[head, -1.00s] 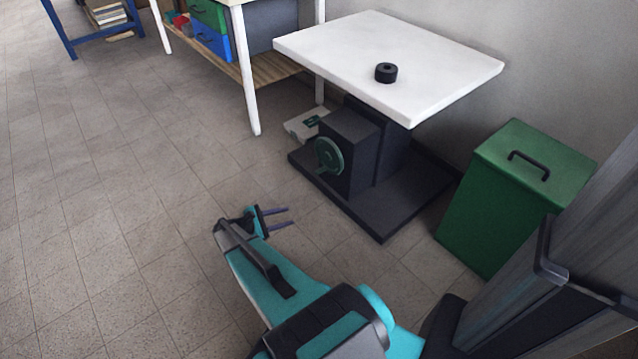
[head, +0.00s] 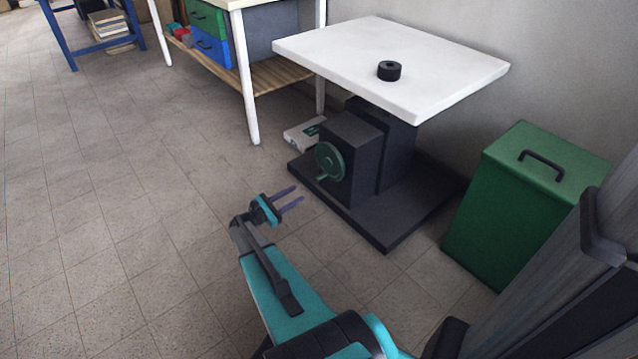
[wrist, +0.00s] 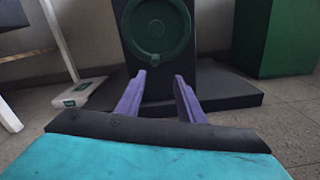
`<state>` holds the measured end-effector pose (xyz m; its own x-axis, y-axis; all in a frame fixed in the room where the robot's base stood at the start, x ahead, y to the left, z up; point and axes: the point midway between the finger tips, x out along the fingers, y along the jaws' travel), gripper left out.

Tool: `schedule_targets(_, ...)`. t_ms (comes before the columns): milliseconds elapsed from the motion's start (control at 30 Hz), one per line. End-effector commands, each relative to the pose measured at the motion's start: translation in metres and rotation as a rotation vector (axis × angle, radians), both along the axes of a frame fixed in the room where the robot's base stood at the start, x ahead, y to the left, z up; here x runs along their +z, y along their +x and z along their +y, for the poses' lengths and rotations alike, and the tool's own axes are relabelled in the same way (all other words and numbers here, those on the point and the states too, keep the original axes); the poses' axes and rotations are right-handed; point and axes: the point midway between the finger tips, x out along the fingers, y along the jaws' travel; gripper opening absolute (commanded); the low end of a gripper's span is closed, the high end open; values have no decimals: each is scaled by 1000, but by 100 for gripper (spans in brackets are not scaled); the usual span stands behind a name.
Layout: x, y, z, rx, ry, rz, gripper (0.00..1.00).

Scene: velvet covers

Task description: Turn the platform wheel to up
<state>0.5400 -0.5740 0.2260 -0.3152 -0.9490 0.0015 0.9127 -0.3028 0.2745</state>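The platform wheel (head: 330,162) is a dark green disc on the front of a dark box under the white platform top (head: 390,60). It also shows straight ahead in the wrist view (wrist: 157,28), with a small knob at its lower rim. My gripper (head: 296,197) is in front of the wheel and lower, apart from it. Its two purple fingers are spread with nothing between them; they show in the wrist view (wrist: 160,85) below the wheel, pointing toward the box.
A black ring-shaped object (head: 389,70) lies on the platform top. A green lidded bin (head: 525,205) stands to the right. A white bench (head: 255,90) with drawers is behind left. A pale box (head: 303,133) lies beside the dark base (head: 385,235). Floor at left is clear.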

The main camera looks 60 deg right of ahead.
Motion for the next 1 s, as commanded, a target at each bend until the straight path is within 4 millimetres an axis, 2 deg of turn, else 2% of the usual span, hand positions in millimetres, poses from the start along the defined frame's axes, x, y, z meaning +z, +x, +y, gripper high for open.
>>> schedule_targets(167, -1, -1, -3, -1, 1, -1, 35)
schedule_targets(367, -2, -6, -17, -3, 1, -2, 35)
schedule_targets(1000, -3, -35, -103, -5, 2, -2, 35)
